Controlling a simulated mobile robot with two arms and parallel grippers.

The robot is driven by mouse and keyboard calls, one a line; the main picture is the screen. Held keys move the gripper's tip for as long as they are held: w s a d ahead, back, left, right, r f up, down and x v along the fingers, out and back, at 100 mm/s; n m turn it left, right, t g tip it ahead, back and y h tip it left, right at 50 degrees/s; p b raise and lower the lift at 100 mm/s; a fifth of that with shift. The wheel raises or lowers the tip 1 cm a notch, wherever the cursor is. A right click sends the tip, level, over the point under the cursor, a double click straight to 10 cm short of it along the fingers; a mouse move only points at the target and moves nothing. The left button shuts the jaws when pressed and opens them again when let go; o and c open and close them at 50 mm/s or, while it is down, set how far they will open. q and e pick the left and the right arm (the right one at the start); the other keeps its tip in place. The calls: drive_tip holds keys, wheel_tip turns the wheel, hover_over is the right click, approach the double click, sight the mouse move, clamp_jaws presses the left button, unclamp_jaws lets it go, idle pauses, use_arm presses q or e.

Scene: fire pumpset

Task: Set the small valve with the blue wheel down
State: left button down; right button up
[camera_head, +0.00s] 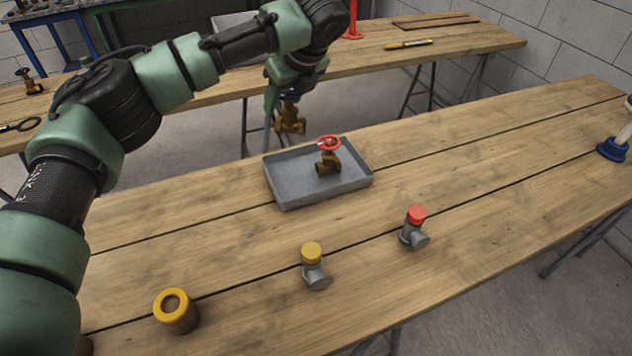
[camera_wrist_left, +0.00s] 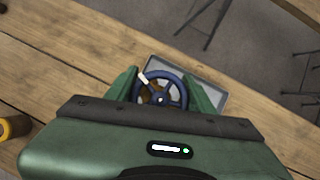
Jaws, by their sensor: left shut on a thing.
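A small brass valve (camera_head: 290,120) with a blue wheel hangs from my left gripper (camera_head: 287,92), in the air at the far edge of the near table. In the left wrist view the blue wheel (camera_wrist_left: 161,91) sits between the two green fingers of my left gripper (camera_wrist_left: 163,88), which is shut on it. Part of the wheel is hidden by the fingers in the head view. The grey tray (camera_head: 285,192) lies close by, lower and to the right; its rim also shows beyond the fingers in the left wrist view. My right gripper is not in view.
A brass valve with a red wheel (camera_head: 328,160) stands in the tray. A yellow-capped fitting (camera_head: 313,268), a red-capped fitting (camera_head: 414,228) and a yellow-ringed cylinder (camera_head: 176,312) stand nearer on the table. A blue-based plunger-like object (camera_head: 611,149) is at the right edge. The tray's left part is bare.

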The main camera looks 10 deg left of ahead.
sight(297, 134)
use_arm(q)
drive_tip(key=w+f+m, duration=0.1)
drive_tip(key=f, duration=0.5)
drive_tip(key=w+f+m, duration=0.1)
drive_tip(key=f, duration=0.5)
drive_tip(key=w+f+m+t+h, duration=0.1)
drive_tip(key=f, duration=0.5)
drive_tip(key=shift+a+f, duration=0.1)
drive_tip(key=shift+a, duration=0.1)
drive_tip(key=c, duration=0.6)
unclamp_jaws()
drive_tip(key=shift+f, duration=0.1)
drive_tip(key=shift+o, duration=0.2)
drive_tip(key=shift+s, duration=0.1)
drive_tip(key=v, duration=1.2)
drive_tip(key=shift+s+a, duration=0.1)
drive_tip(key=shift+a, duration=0.05)
